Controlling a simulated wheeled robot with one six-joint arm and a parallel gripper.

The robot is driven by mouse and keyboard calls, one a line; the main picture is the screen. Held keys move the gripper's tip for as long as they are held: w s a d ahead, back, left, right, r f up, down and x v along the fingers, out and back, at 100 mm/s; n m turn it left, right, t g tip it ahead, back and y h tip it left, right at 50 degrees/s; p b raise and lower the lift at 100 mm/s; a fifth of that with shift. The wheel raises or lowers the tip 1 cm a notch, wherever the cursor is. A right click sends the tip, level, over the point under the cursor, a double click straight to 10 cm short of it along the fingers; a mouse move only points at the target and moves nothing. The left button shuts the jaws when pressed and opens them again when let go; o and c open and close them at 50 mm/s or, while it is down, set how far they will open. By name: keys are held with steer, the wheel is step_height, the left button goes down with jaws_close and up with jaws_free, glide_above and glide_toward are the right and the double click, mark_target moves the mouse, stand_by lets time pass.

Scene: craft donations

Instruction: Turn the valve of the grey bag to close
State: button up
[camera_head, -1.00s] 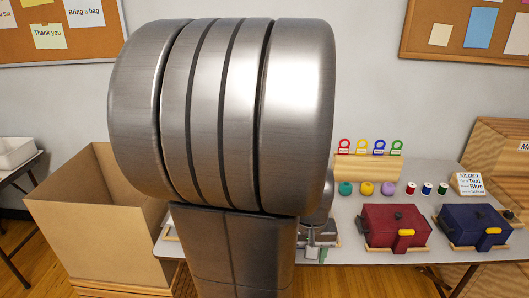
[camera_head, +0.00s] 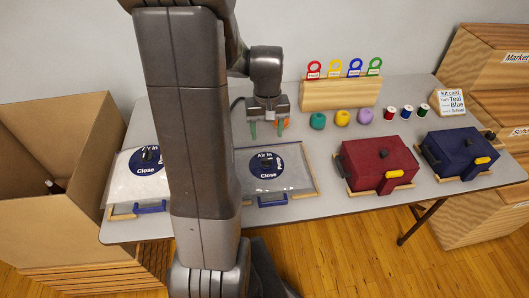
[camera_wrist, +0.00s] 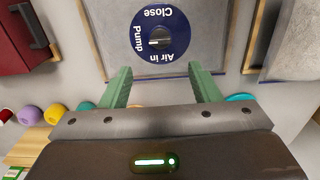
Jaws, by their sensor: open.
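The grey bag (camera_head: 300,181) lies flat on the table in the head view, right of my arm. Its round blue valve plate (camera_head: 267,178) reads Air in, Pump and Close, with a dark knob in the middle. In the wrist view the plate is upside down, and a pale mark on the knob (camera_wrist: 160,38) faces the Pump side. My gripper (camera_head: 268,129) is open and empty behind the valve, apart from it. Its green fingers (camera_wrist: 160,72) point towards the plate in the wrist view.
A paler bag (camera_head: 124,188) with a similar valve lies left, partly hidden by my arm. A red box (camera_head: 376,165) and a blue box (camera_head: 460,153) stand right. Yarn balls and a wooden rack (camera_head: 340,95) stand behind. An open carton (camera_head: 50,125) is at the left.

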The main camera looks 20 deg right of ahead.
mark_target(267, 159)
step_height(267, 159, down, 11)
stand_by(0.4)
steer(key=c, duration=1)
